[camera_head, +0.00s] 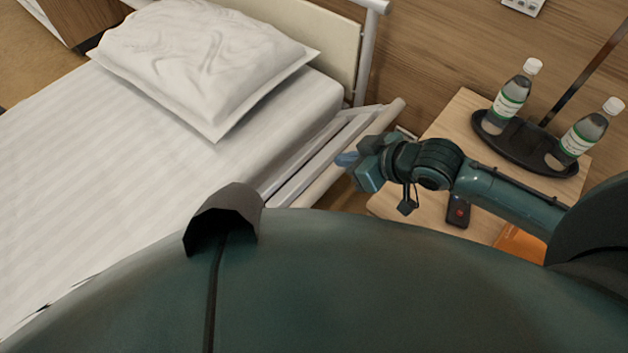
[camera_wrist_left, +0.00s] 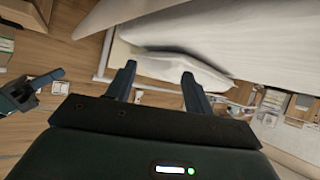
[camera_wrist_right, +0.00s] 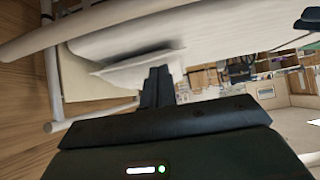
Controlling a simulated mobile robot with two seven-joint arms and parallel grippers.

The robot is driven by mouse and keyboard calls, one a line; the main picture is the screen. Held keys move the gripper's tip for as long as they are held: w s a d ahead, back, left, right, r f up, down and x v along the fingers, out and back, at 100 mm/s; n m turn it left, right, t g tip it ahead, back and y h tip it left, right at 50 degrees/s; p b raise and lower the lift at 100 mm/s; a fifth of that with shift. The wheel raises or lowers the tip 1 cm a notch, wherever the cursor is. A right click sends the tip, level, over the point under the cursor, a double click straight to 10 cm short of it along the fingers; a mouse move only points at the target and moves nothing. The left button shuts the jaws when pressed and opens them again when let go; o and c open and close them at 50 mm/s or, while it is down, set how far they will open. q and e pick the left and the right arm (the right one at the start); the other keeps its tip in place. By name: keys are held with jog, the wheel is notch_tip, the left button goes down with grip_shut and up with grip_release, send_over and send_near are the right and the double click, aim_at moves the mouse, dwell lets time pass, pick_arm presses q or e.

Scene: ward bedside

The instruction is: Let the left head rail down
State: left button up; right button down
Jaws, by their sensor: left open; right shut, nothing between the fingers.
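The head rail (camera_head: 322,176), pale parallel tubes, runs along the bed's right side in the head view, beside the mattress and below the pillow corner. Its height and latch cannot be told from above. My right gripper (camera_head: 347,160) comes in from the right, its tips over or beside the outer tube; contact is unclear. In the right wrist view its fingers (camera_wrist_right: 157,76) are shut with nothing between them, and a pale tube (camera_wrist_right: 95,28) crosses the top left. My left gripper (camera_wrist_left: 157,80) is open and empty in its wrist view; the head view does not show it.
The bed (camera_head: 120,200) carries a white pillow (camera_head: 200,62). A wooden bedside table (camera_head: 455,125) stands right of the rail, with a dark tray (camera_head: 520,140), two bottles and a small dark device (camera_head: 459,212). My arm reaches above this table. The wall is close behind.

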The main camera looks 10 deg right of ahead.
jog(key=shift+h, duration=0.3)
jog(key=b+x, duration=0.1)
jog(key=x, duration=0.8)
jog(key=shift+a+b, duration=0.25)
jog(key=shift+b, duration=0.05)
jog(key=f, duration=0.1)
jog(key=s+d+f, duration=0.1)
jog(key=f, duration=0.1)
jog(key=shift+s, duration=0.2)
pick_arm(q)
jog(key=shift+w+f, duration=0.1)
jog(key=shift+f, duration=0.3)
pick_arm(e)
jog(key=shift+s+d+f, duration=0.1)
jog(key=shift+s+f, duration=0.05)
jog(key=shift+f, duration=0.15)
